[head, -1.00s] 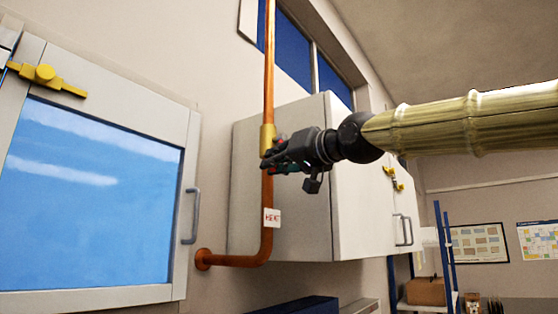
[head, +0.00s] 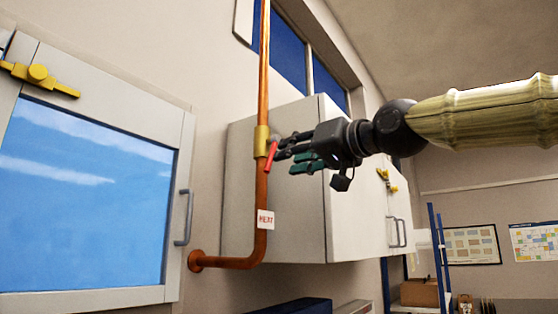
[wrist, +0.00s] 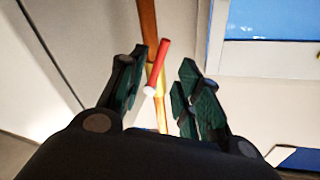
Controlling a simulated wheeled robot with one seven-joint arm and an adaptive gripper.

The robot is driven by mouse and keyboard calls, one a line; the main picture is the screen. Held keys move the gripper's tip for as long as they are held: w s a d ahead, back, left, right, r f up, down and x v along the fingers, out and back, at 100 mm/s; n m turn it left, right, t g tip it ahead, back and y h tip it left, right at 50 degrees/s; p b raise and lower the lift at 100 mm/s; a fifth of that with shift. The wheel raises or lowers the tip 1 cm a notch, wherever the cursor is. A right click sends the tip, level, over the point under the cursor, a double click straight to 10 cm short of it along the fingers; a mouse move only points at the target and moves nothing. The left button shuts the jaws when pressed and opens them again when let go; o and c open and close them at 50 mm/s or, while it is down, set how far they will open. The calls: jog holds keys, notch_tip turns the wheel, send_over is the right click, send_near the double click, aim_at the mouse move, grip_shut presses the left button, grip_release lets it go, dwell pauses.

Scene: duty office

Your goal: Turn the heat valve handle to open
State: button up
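The heat valve is a brass body (head: 261,141) on the vertical copper pipe (head: 265,60), above a white tag reading HEAT (head: 266,219). Its red handle (head: 271,156) hangs down in the head view, slightly tilted off the pipe's line. In the wrist view the red handle (wrist: 161,64) lies between the fingers, its light round end nearer the camera. My gripper (head: 287,155) is just right of the handle, pointing at it. In the wrist view my gripper (wrist: 158,88) is open, with a gap to the fingers on both sides of the handle.
A white cabinet (head: 275,200) stands behind the pipe and close to my gripper. At left is a blue-paned door (head: 90,200) with a grey handle (head: 183,217) and a yellow latch (head: 38,75). The air right of the valve, below my arm, looks free.

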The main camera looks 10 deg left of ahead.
jog(key=shift+v, duration=2.05)
